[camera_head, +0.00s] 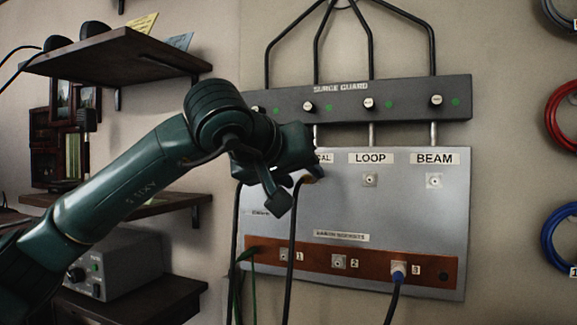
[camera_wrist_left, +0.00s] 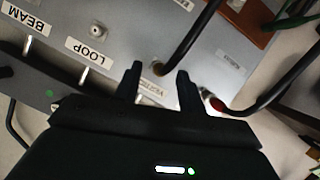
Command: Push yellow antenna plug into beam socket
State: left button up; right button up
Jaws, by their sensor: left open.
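The yellow antenna plug (camera_wrist_left: 159,68), on a black cable, is at the socket below a label ending in "CAL" on the grey panel. It also shows in the head view (camera_head: 314,176), partly hidden by my left gripper (camera_head: 299,178). In the wrist view that gripper (camera_wrist_left: 159,73) is open, with the plug between its fingertips in the picture; I cannot tell whether they touch it. My right gripper is not in view.
The empty loop socket (camera_head: 370,180) lies between plug and beam socket. A blue plug (camera_head: 398,272) is in earth socket 3 on the brown strip (camera_head: 310,260). A red plug (camera_wrist_left: 217,104) is beside my gripper. The surge guard bar (camera_head: 385,99) runs above.

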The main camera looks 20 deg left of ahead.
pick_arm(q)
jog(key=shift+c, duration=0.3)
grip_shut()
jog(key=shift+f, duration=0.1)
dwell(0.4)
jog(key=shift+s, duration=0.75)
jog(key=shift+s+b, duration=0.1)
jog(key=shift+b, duration=0.2)
jog(key=shift+s+b, duration=0.3)
jog(key=shift+s, duration=0.8)
